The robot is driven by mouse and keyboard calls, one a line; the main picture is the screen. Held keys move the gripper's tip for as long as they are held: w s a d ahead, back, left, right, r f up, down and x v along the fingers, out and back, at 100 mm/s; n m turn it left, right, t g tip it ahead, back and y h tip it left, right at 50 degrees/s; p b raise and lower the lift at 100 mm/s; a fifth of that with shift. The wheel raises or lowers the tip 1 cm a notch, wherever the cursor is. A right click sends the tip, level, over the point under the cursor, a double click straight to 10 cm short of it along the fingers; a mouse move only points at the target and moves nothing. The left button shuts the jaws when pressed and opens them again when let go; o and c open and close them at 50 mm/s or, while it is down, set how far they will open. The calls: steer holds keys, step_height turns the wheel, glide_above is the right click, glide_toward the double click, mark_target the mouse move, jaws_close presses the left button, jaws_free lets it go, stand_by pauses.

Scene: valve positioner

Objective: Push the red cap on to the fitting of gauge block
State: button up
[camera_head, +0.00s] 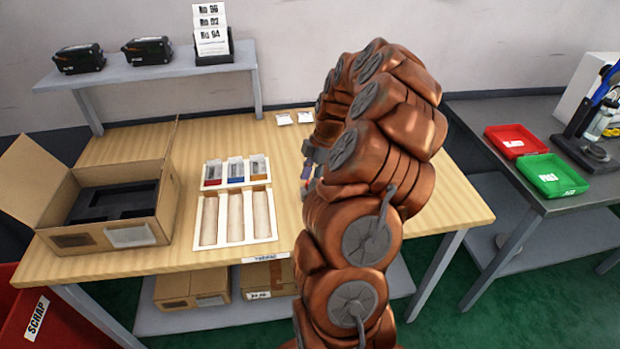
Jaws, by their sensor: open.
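My copper-coloured arm fills the middle right of the head view and arches over the wooden workbench (130,262). A small grey and dark part of my gripper (309,162) shows at the left edge of the arm, above the bench; the rest is hidden behind the arm. The fingertips are not clearly seen. I cannot make out a red cap, or a gauge block with its fitting; the arm hides part of the bench. A white tray (224,215) has several compartments, with red, blue and orange items in its back row.
An open cardboard box (110,243) with a black insert stands on the left. A shelf (150,77) at the back holds two black devices and number cards. Red (512,141) and green (553,175) trays lie on the grey side table. A red scrap bin (75,325) is lower left.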

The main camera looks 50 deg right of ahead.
steer(key=v, duration=1.2)
steer(key=s+a+r+m+g, duration=0.1)
steer(key=a+r+m, duration=0.15)
steer(key=a, duration=1.05)
steer(key=s+a+r+m+g, duration=0.1)
steer(key=a+r, duration=0.2)
steer(key=a, duration=1)
steer(key=s+a+f+m+h, duration=0.1)
steer(key=s+a+f+m, duration=0.1)
steer(key=s, duration=0.4)
steer(key=s+a+f+m+g+h, duration=0.1)
steer(key=s+a+f+m, duration=0.1)
steer(key=s+a+m, duration=0.2)
steer(key=s+a+f+m+h, duration=0.1)
steer(key=s+a+f+m, duration=0.1)
steer(key=s, duration=0.8)
steer(key=shift+a+m, duration=0.55)
steer(key=shift+a, duration=0.45)
steer(key=shift+d+f, duration=0.1)
steer(key=shift+d, duration=0.05)
